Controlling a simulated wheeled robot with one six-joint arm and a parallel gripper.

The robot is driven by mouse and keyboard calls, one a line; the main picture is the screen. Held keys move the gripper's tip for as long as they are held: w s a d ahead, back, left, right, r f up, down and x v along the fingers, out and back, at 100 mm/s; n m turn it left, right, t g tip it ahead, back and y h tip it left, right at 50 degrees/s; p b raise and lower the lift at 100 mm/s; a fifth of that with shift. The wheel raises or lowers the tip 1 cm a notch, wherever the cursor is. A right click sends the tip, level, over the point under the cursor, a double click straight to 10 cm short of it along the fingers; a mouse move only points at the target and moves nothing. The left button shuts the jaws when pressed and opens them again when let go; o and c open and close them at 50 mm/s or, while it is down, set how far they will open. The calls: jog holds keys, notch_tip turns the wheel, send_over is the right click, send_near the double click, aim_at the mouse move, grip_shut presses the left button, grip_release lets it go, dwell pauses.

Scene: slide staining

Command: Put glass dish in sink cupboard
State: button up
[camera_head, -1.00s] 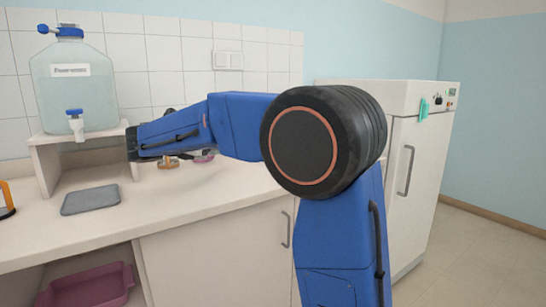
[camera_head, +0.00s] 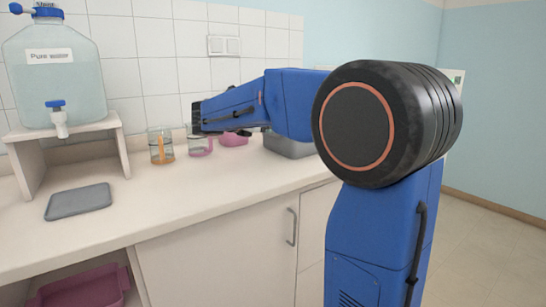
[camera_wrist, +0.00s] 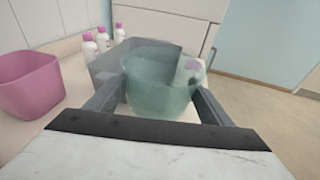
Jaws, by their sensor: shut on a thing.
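In the wrist view the glass dish (camera_wrist: 160,88), greenish and see-through, sits between the two fingers of my gripper (camera_wrist: 158,103). The gripper is shut on it. A grey box lies behind the dish, and I cannot tell whether they touch. In the head view my blue arm reaches over the counter; neither the fingers nor the dish can be made out. A closed white cupboard door (camera_head: 215,245) with an upright handle is under the counter. I cannot tell which cupboard is the sink cupboard.
An open space under the counter holds a pink basin (camera_head: 85,290). A water bottle (camera_head: 55,80) stands on a white stand, with a grey mat (camera_head: 78,202) in front. Beakers (camera_head: 160,147) stand near the wall. A grey box (camera_head: 290,146), pink tub (camera_wrist: 28,84) and pink-capped bottles (camera_wrist: 103,40) are nearby.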

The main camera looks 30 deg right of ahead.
aim_at(273, 164)
notch_tip(273, 164, down, 12)
jog(key=shift+r, duration=0.1)
dwell(0.5)
jog(key=o, duration=1.2)
jog(key=shift+f, duration=0.2)
